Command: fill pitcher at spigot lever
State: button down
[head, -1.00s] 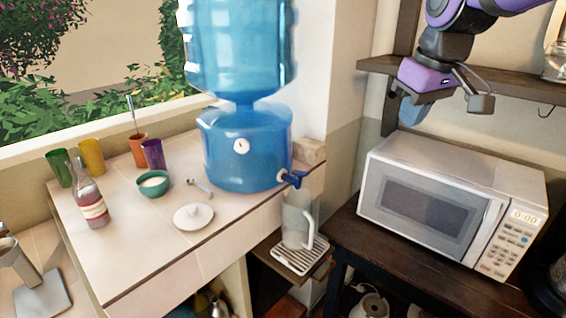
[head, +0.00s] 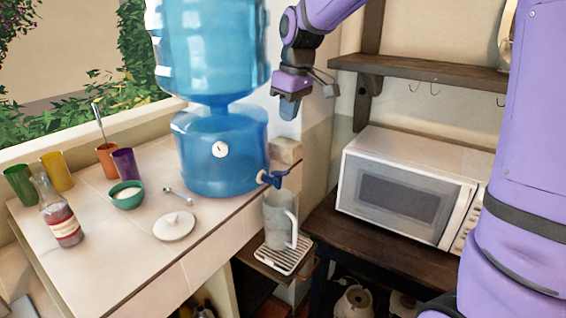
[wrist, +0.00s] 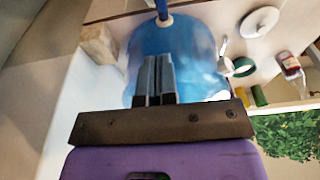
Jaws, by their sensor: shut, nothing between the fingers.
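The blue water dispenser (head: 222,155) stands on the tiled counter with a large bottle on top. Its blue spigot lever (head: 274,178) sticks out at the lower right; in the wrist view the spigot (wrist: 163,17) is at the top edge. The clear grey pitcher (head: 276,218) stands upright below the spigot on the white drip tray (head: 284,254), its handle to the right. Its water level cannot be made out. My gripper (head: 290,110) is shut and empty, above and behind the spigot, apart from it. The wrist view shows its two fingers (wrist: 154,65) together.
A white microwave (head: 405,190) sits on the dark table at right, under a wooden shelf (head: 420,70). A wooden block (head: 285,151) is beside the dispenser. Cups, a bottle (head: 62,215) and a lid (head: 174,226) stand on the counter at left.

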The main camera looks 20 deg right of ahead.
aim_at(285, 172)
jog(key=shift+f, duration=0.1)
jog(key=f, duration=1.2)
jog(key=shift+w+a+f, duration=0.2)
jog(key=shift+w, duration=0.15)
jog(key=shift+s+f, duration=0.1)
jog(key=shift+f, duration=0.45)
jog(key=shift+s+d+f, duration=0.35)
jog(key=shift+s+f, duration=0.1)
jog(key=shift+f, duration=0.2)
jog(key=shift+s+d+f, duration=0.25)
jog(key=shift+s+f, duration=0.05)
jog(key=shift+f, duration=0.3)
dwell(4.5)
